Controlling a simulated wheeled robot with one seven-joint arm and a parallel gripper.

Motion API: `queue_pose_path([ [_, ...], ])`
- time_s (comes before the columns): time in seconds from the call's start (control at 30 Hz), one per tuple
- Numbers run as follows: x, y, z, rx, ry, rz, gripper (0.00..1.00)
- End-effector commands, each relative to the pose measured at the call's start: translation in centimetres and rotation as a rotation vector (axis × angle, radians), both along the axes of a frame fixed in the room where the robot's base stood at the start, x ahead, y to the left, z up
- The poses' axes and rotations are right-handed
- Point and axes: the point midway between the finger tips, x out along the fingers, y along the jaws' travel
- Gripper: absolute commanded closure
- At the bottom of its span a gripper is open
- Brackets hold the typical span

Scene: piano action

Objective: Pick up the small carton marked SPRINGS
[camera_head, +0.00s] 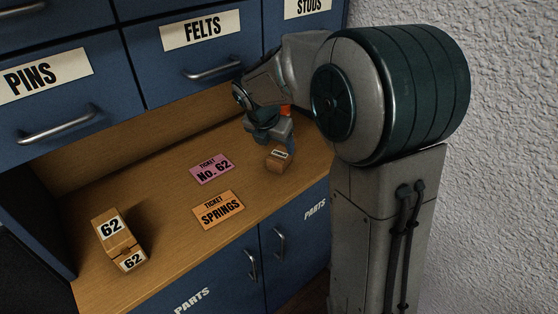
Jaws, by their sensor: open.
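A small brown carton (277,161) with a white label sits on the wooden counter, right of the two ticket cards. Its label is too small to read surely. My gripper (270,143) is open, just above and behind this carton; my arm comes in from the right. Whether the fingers touch the carton cannot be told. An orange card (218,210) reading "TICKET SPRINGS" lies flat on the counter. A larger carton (118,240) marked 62 stands at the front left.
A pink card (212,169) reading "TICKET No. 62" lies on the wooden counter (165,215). Blue drawers marked PINS (60,115) and FELTS (190,65) with metal handles overhang the back. Blue cupboard doors marked PARTS (225,275) are below. The counter's middle left is clear.

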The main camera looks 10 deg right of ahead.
Motion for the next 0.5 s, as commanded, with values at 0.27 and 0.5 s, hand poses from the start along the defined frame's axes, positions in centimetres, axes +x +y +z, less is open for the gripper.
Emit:
queue_pose_path([
  [0.27,0.8,-0.9,-3.2,0.0,0.004,-0.003,0.29],
  [0.5,1.8,-1.8,-6.0,0.0,0.001,-0.003,0.29],
])
